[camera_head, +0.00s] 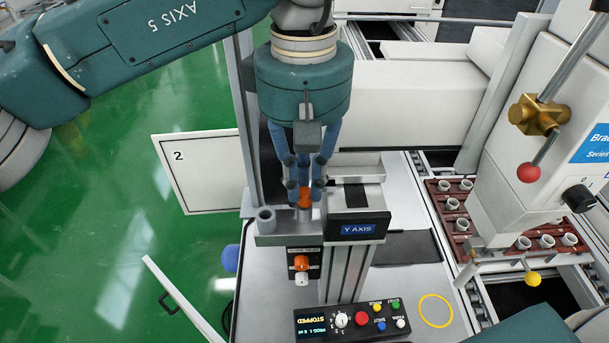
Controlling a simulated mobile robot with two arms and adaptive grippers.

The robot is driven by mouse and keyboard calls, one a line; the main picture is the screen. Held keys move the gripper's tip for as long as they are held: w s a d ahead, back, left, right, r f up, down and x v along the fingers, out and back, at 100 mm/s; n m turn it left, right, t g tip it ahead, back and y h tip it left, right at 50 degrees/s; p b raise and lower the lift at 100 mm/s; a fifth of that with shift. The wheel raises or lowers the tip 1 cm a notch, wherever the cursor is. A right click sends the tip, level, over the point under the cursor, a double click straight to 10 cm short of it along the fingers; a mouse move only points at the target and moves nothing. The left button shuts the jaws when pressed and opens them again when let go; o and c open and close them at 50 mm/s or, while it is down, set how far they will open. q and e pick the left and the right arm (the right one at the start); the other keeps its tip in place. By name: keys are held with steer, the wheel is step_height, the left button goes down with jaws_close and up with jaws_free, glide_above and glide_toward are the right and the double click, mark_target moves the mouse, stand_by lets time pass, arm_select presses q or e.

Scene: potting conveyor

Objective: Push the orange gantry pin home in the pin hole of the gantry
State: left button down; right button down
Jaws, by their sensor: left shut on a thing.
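The orange gantry pin (305,199) shows between the blue fingertips of my left gripper (305,190), which comes down from above and is shut on it. The pin is directly over the grey bracket (283,240) on the gantry, beside the block labelled "Y AXIS" (358,229). The fingers hide part of the pin. The pin hole itself is not clearly visible, and I cannot tell how deep the pin sits. A grey hollow cylinder (265,219) stands on the bracket just left of the pin. My right gripper is not in view.
An orange and white switch unit (302,264) hangs below the bracket. A control panel (350,320) reading "STOPPED" is at the front. A white panel marked 2 (200,175) is left.

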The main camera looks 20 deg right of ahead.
mark_target(305, 191)
arm_select(q)
steer(key=c, duration=1.6)
jaws_free()
step_height(305, 191, up, 12)
steer(key=shift+f, duration=0.1)
